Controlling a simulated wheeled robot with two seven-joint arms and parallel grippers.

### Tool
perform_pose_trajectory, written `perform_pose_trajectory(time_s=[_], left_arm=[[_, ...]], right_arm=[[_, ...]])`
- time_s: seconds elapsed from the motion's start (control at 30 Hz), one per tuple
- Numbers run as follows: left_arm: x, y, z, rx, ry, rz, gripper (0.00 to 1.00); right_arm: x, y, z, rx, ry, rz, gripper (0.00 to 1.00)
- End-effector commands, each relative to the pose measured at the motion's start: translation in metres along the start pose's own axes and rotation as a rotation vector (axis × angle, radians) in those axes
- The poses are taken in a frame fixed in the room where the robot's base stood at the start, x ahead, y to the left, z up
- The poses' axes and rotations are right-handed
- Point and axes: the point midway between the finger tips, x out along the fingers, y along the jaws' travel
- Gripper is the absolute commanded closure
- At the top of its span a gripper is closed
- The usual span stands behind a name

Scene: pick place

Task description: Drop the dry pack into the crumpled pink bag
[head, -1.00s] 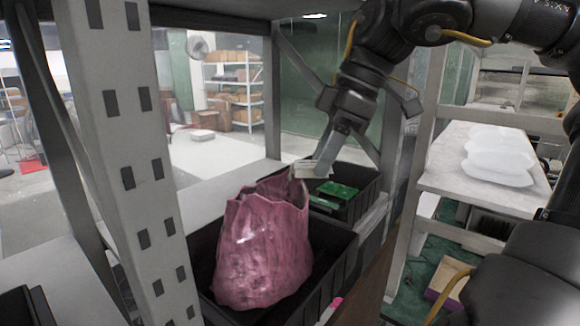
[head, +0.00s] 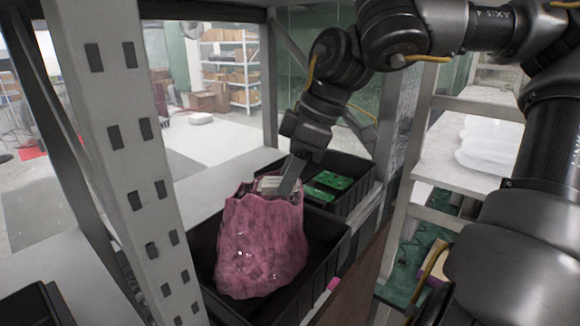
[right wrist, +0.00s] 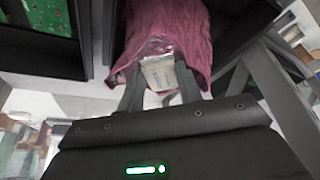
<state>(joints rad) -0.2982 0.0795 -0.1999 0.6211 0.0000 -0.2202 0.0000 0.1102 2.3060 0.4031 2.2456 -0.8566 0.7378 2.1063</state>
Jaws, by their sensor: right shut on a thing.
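The crumpled pink bag (head: 262,247) stands upright in a black crate (head: 328,262), its mouth facing up. My right gripper (head: 283,188) is at the bag's mouth and points down. It is shut on the dry pack (head: 268,184), a small pale packet that shows at the bag's rim. In the right wrist view the dry pack (right wrist: 158,74) sits between the two fingers (right wrist: 160,95), in front of the pink bag's opening (right wrist: 165,35). How deep the pack is inside the bag is hard to tell. My left gripper is not in view.
A second black crate (head: 357,168) behind holds green packs (head: 333,180). A grey perforated post (head: 140,190) stands to the left of the bag. White bags (head: 490,145) lie on a shelf at the right.

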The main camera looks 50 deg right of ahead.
Motion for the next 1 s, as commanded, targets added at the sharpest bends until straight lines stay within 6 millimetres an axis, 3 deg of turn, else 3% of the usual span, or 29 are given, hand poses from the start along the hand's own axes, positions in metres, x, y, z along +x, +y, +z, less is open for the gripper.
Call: perform_pose_trajectory(time_s=[0.37,0.4,0.53,0.87,1.0], left_arm=[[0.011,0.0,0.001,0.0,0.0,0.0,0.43],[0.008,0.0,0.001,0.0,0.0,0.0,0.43],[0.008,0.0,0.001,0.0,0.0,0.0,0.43],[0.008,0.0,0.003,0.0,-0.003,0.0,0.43],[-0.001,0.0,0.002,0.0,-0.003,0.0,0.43]], right_arm=[[0.008,0.0,0.003,0.0,0.0,0.001,0.86],[0.006,0.0,0.003,0.0,0.0,0.001,0.6],[0.006,0.0,0.003,0.0,0.0,0.001,0.43],[0.006,0.0,0.003,0.0,-0.001,0.001,0.43],[-0.002,0.0,-0.001,-0.001,-0.001,0.0,0.43]])
